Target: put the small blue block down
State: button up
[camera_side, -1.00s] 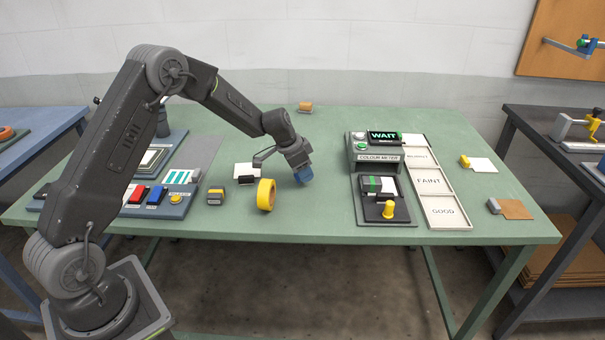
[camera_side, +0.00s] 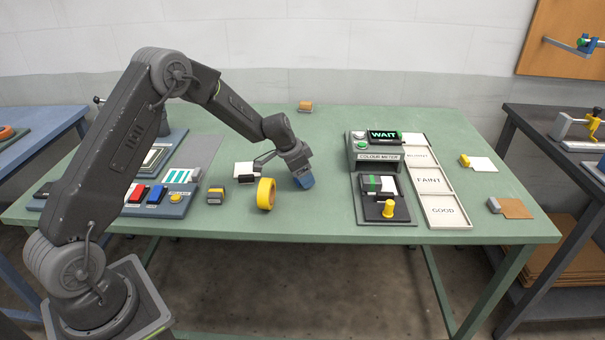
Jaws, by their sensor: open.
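The small blue block (camera_side: 305,182) is low over the green table, right of the yellow tape roll, and looks tilted. It appears to rest on the tabletop, though its lower edge is too small to be sure. My gripper (camera_side: 302,172) is directly above it and around its top, with the jaws open. The fingers are partly hidden, so any contact with the block cannot be made out.
The colour meter (camera_side: 377,155) and the labelled tray (camera_side: 446,222) stand to the right. The green table (camera_side: 320,222) is clear in front of the block.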

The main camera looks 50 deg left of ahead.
jog(key=s+d+r, duration=0.1)
jog(key=s+r, duration=0.3)
jog(key=r, duration=0.4)
jog(key=s+d+r, duration=0.2)
jog(key=s+r, duration=0.2)
jog(key=r, duration=0.5)
jog(key=s+d+r+n, duration=0.2)
jog(key=s+d+r, duration=0.4)
jog(key=s, duration=0.4)
jog(key=s+d+n, duration=0.1)
jog(key=s+d, duration=0.1)
jog(key=s, duration=0.6)
jog(key=s+d+n+t+y, duration=0.1)
jog(key=s, duration=0.8)
jog(key=shift+d+t+y, duration=0.3)
jog(key=shift+d, duration=0.1)
